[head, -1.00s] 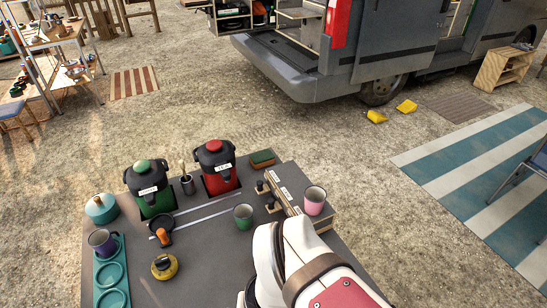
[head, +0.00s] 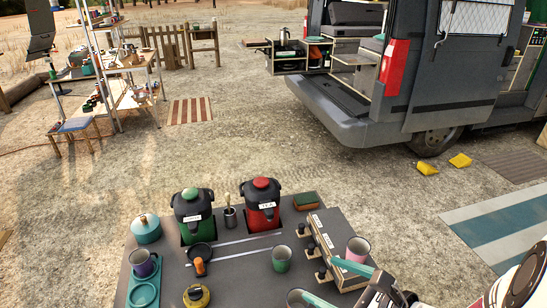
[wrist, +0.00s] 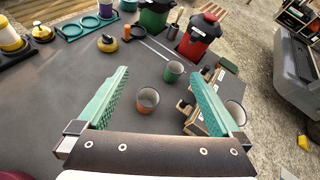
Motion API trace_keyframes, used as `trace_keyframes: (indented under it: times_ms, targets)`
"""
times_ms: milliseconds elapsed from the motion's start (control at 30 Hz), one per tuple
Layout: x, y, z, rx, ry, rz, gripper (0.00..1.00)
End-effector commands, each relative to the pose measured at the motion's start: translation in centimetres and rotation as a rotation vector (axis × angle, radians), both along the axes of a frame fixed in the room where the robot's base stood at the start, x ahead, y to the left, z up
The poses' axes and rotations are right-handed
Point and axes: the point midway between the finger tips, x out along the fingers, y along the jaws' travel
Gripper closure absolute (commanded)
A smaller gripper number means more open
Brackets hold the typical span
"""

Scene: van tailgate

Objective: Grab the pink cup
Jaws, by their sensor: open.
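The pink cup (head: 357,250) stands upright on top of the wooden box at the right of the grey table in the head view. In the wrist view a pale cup (wrist: 236,112), which looks like the same one, is partly hidden behind the right finger. My gripper (head: 318,277) has teal fingers, spread apart with nothing between them. It is at the lower edge of the head view, just in front and left of the pink cup. In the wrist view my gripper (wrist: 157,72) points over the table, with the pink cup outside its right finger.
A green cup (head: 281,258) stands left of the box. An orange-brown cup (wrist: 147,99) shows between the fingers in the wrist view, lower on the table. The box (head: 325,238) has dark knobs on its left. Red (head: 262,208) and green (head: 193,217) dispensers stand behind.

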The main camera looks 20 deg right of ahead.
Motion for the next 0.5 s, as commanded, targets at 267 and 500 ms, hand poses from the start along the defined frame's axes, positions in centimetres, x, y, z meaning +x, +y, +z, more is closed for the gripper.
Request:
trace_keyframes:
  times_ms: [267,500]
  targets:
    - [-2.2,-13.0,-4.3,0.183,-0.007,-0.600,0.00]
    - [4.2,-13.2,-6.9,0.180,-0.006,-0.594,0.00]
